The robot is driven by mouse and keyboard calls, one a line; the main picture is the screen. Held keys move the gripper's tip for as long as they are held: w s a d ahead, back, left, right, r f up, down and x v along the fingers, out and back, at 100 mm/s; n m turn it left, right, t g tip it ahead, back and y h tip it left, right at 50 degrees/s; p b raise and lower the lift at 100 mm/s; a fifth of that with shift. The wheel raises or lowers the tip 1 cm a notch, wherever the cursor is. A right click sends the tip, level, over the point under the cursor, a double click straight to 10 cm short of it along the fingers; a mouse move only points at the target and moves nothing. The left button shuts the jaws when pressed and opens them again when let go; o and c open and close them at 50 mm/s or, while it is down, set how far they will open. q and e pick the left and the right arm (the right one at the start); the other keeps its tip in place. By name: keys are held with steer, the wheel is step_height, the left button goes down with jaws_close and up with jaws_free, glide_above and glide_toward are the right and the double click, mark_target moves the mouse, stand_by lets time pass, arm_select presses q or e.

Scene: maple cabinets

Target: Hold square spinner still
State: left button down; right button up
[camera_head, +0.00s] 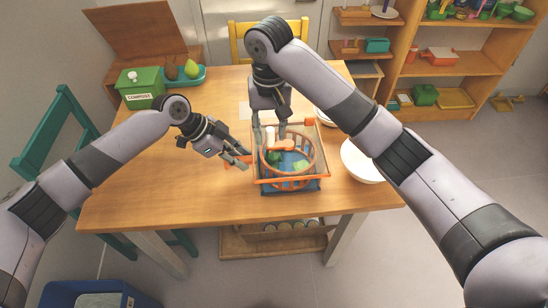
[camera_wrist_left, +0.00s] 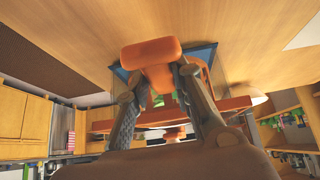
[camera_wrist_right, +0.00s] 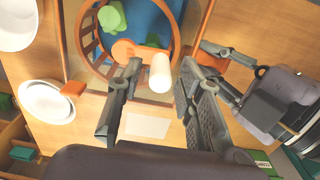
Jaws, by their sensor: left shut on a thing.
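The square spinner (camera_head: 291,188) stands on the wooden table, a square orange-edged frame with a blue base. Inside it is a round orange basket (camera_head: 312,168) with green leafy pieces (camera_head: 299,165). A white knob (camera_wrist_right: 160,73) on an orange crank arm (camera_wrist_right: 128,50) rises over the basket. My left gripper (camera_head: 245,160) is shut on an orange side handle (camera_wrist_left: 150,50) of the frame, at its left side. My right gripper (camera_wrist_right: 160,68) is open above the far side, its fingers on either side of the white knob, which shows between them. Contact there cannot be told.
A green compost box (camera_head: 140,88) and a teal tray (camera_head: 186,78) with fruit stand at the table's back left. A white bowl (camera_head: 360,165) lies right of the spinner, below my right arm. The table's front left is clear. Shelves (camera_head: 450,60) stand behind.

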steer(key=shift+r, duration=2.55)
arm_select(q)
steer(key=c, duration=1.3)
jaws_free()
steer(key=shift+a+r, duration=0.1)
steer(key=v, duration=1.1)
steer(key=shift+w+a+r, duration=0.1)
steer(key=shift+a+r, duration=0.1)
steer(key=shift+r, duration=0.1)
arm_select(e)
steer(key=shift+f, duration=0.1)
